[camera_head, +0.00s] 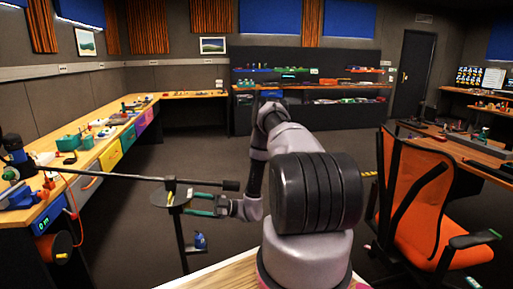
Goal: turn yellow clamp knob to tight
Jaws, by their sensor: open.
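A small yellow piece (170,198), which looks like the clamp knob, sits at the joint of a dark stand (182,245), under a long black horizontal bar (110,176). It is small, and I cannot read its turn position. My gripper (188,203) is open, with two teal fingers pointing left toward the stand's joint. The fingertips are just right of the yellow piece, one higher and one lower. Nothing shows between the fingers. I cannot tell from this view whether they touch the stand.
A long workbench (148,98) with coloured drawers and tools runs along the left. The black bar reaches out from near it across open floor. An orange chair (418,205) stands at the right by a desk (470,148). A blue object (200,241) is low beside the stand.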

